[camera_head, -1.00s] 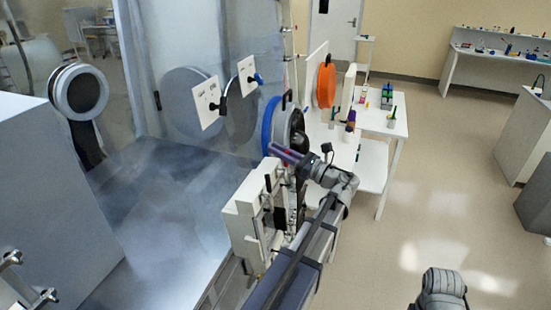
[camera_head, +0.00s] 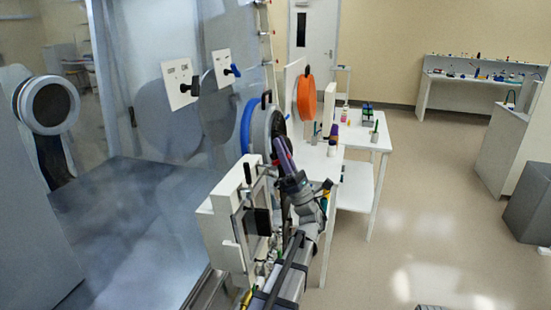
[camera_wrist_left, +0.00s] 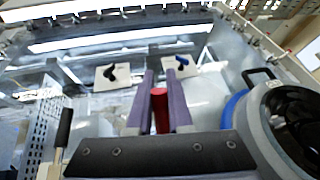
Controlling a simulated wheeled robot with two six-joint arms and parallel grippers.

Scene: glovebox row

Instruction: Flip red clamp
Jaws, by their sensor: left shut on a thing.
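My left gripper (camera_head: 284,156) has purple fingers that point up beside the white box-like unit at the front of the glovebox. In the left wrist view its two fingers (camera_wrist_left: 160,105) are shut on a red, rod-like part (camera_wrist_left: 160,112), which I take for the red clamp's handle. Only this part of the clamp shows between the fingers. In the head view the clamp is hidden by the gripper, and its hinge and position cannot be told. My right gripper is not in view.
A round port door with a blue rim (camera_head: 246,124) and an orange disc (camera_head: 306,97) stand close behind the gripper. Two white valve plates (camera_head: 179,92) are on the glass. A white side table (camera_head: 357,137) holds small items. Open floor lies to the right.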

